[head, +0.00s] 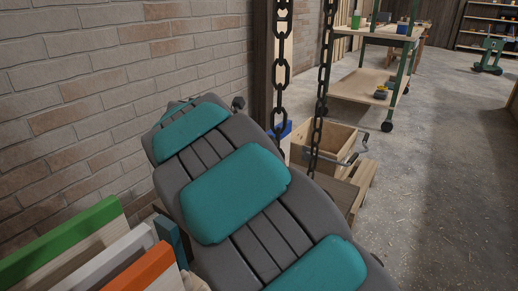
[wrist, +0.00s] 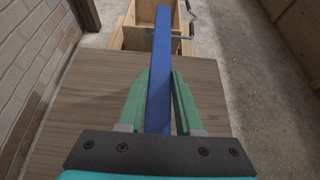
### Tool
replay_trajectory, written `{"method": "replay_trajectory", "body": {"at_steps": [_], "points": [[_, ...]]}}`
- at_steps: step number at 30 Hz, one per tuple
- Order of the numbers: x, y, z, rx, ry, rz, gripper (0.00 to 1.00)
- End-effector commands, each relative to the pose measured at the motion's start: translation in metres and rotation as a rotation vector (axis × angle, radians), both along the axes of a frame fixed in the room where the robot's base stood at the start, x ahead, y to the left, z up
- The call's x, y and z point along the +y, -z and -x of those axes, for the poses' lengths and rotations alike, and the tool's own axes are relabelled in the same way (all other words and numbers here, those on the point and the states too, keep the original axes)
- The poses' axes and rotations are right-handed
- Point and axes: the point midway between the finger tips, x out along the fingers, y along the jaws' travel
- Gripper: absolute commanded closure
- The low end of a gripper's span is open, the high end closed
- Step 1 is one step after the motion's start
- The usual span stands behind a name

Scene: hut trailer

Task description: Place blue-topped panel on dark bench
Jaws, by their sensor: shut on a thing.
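My gripper (wrist: 160,84) is shut on the blue-topped panel (wrist: 160,60). Its two green fingers press on either side of the panel's long, narrow blue top, which points away from the wrist. The panel's lower part is hidden in this view. Below it is the brown wood-grain top of the dark bench (wrist: 85,110); I cannot tell whether the panel touches it. In the head view, part of the bench (head: 338,190) shows behind a grey, teal-padded body. That body hides my gripper there. A small blue patch shows beside the chain, perhaps the panel's end.
A wooden crate (head: 330,145) with a metal clamp stands at the bench's far end. Two dark chains (head: 281,65) hang nearby. Green-, white- and orange-topped panels (head: 70,240) stand at lower left. A brick wall (head: 120,80) is on the left; open floor (head: 440,170) lies right.

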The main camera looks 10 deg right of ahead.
Motion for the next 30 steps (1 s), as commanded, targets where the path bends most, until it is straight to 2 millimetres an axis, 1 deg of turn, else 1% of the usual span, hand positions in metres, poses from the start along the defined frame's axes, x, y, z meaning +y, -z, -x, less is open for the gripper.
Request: {"method": "replay_trajectory", "body": {"at_steps": [1, 3, 8, 11, 15, 18, 28, 29, 30], "points": [[-0.001, -0.001, -0.006, -0.003, -0.001, 0.0, 1.0], [-0.002, 0.0, -0.012, -0.003, -0.001, 0.001, 1.0], [-0.003, 0.001, -0.016, -0.004, -0.001, 0.002, 1.0], [-0.003, 0.008, -0.015, -0.002, -0.001, 0.002, 1.0], [-0.004, 0.026, -0.015, 0.001, 0.0, 0.002, 1.0], [-0.003, 0.035, -0.015, 0.0, -0.001, 0.001, 1.0], [-0.003, 0.035, -0.015, -0.003, -0.001, 0.0, 1.0], [-0.003, 0.037, -0.015, -0.002, -0.001, -0.002, 0.64], [-0.003, 0.037, -0.015, -0.002, -0.001, -0.002, 0.59]]}}
